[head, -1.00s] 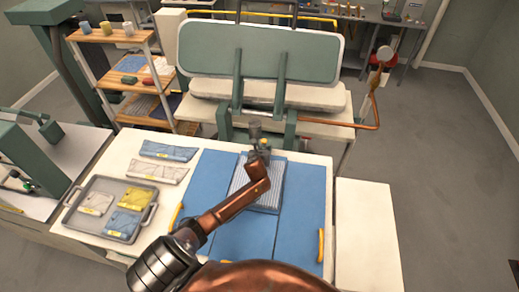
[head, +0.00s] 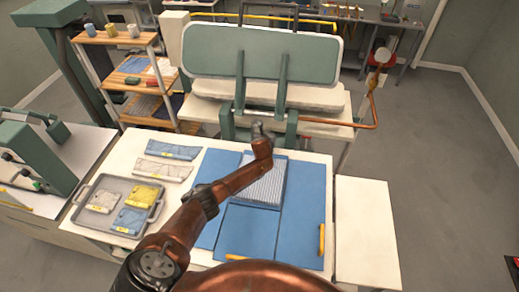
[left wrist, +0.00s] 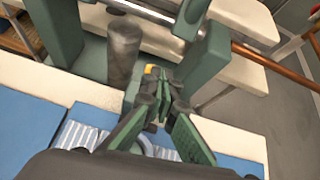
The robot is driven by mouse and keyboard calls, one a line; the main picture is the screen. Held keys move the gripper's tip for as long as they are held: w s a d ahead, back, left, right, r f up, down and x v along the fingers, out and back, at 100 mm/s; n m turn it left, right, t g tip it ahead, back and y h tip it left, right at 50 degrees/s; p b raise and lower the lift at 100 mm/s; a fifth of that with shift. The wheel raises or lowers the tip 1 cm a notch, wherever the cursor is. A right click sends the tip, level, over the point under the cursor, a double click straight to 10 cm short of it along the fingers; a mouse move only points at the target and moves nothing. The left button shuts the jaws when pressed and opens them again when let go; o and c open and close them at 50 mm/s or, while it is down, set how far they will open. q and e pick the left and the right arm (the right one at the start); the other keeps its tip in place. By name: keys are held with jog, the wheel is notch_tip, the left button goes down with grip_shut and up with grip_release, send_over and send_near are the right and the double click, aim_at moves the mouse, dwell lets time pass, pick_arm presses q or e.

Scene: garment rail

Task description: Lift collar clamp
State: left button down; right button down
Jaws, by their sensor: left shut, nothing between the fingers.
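My left gripper (head: 260,130) reaches over the middle of the table to the far edge of a folded striped shirt (head: 262,188), in front of the press. In the left wrist view my left gripper (left wrist: 163,88) has its green fingers brought together, with nothing seen held. A small yellow piece (left wrist: 150,69) shows just beyond the fingertips; it may belong to the collar clamp, but I cannot tell. Whether the fingers touch it is unclear. A dark grey cylinder (left wrist: 122,50) stands beyond, to the left. My right gripper is not in view.
The green press (head: 258,55) stands behind the table. Blue folding panels (head: 305,205) lie under the shirt. A grey tray (head: 95,228) with folded cloths is at left. A copper rail (head: 340,124) juts out at the right. The white side surface (head: 368,230) is bare.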

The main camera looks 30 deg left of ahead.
pick_arm(q)
jog(key=shift+w+a+r, duration=0.2)
jog(key=shift+w+r, duration=0.05)
jog(key=shift+w, duration=0.4)
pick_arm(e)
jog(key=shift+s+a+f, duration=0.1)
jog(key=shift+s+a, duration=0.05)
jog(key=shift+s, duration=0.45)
pick_arm(q)
jog(key=shift+r, duration=0.1)
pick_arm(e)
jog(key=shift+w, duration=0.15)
